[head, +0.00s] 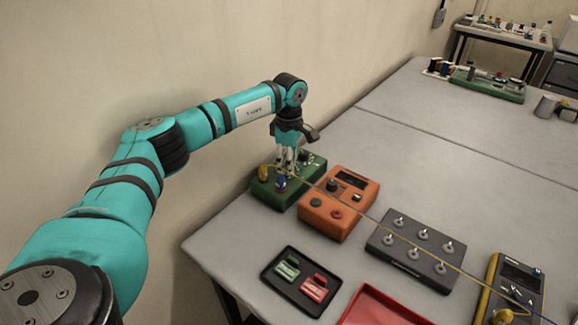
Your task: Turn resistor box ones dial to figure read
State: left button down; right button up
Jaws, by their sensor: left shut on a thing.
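A green box (270,195) stands at the left edge of the bench, with small dark and white fittings on its top. My left gripper (285,166) points down over this box. It is shut on a small part on the box's top, apparently a dial, which the fingers mostly hide. A yellow plug (264,173) and a blue post (281,184) are beside the fingers on the same box. Which dial is the ones dial, and its setting, are too small to tell. My right gripper is not in view.
A yellow lead (375,219) runs from the green box across an orange instrument (333,222) and a grey box with several metal knobs (387,247) towards a yellow meter (488,293). A black tray (272,276) and a red tray (354,307) lie in front.

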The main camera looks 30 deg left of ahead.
pick_arm(q)
jog(key=shift+m, duration=1.1)
jog(key=shift+b, duration=0.3)
jog(key=c, duration=1.1)
grip_release()
jog(key=shift+o, duration=0.2)
notch_tip(320, 180, up, 12)
